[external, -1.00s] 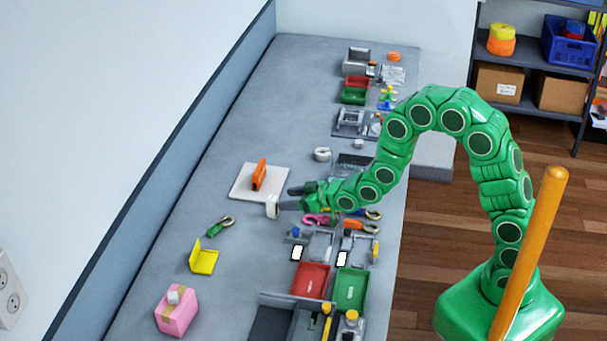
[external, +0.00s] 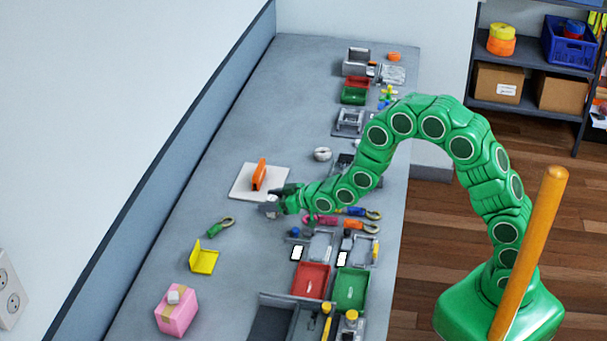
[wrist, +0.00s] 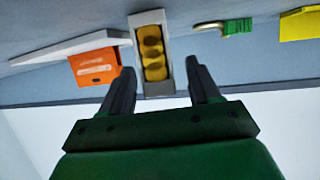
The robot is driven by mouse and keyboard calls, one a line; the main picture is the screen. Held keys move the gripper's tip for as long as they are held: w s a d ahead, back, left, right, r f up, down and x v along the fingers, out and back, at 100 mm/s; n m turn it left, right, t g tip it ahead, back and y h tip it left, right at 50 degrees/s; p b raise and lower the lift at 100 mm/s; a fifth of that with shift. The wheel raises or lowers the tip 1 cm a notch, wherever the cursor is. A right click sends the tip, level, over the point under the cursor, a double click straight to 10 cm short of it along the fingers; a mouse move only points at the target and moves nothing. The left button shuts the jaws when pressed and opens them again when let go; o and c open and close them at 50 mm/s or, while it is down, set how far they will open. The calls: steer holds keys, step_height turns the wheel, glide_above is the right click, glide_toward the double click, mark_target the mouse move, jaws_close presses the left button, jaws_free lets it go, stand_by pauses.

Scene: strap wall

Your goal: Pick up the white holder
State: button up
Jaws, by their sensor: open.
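The white holder (external: 268,211) stands on the grey bench at the near right corner of a white board, partly hidden by my gripper in the external view. In the wrist view the white holder (wrist: 136,40) is an upright frame with yellow rounded pieces inside. My gripper (external: 277,201) is open at the holder. In the wrist view, the dark fingertips of my gripper (wrist: 160,68) lie to either side of the holder's end, with gaps on both sides, the wider on the right. I cannot tell how far the fingers reach around it.
An orange block (external: 259,174) stands on the white board (external: 278,184), close to the gripper. A green-handled hook (external: 220,227), a yellow bracket (external: 203,258) and a pink box (external: 177,312) lie nearer the camera. Trays and tools, including a red bin (external: 311,280), line the right side.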

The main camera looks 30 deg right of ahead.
steer(key=c, duration=1.1)
steer(key=shift+r, duration=0.15)
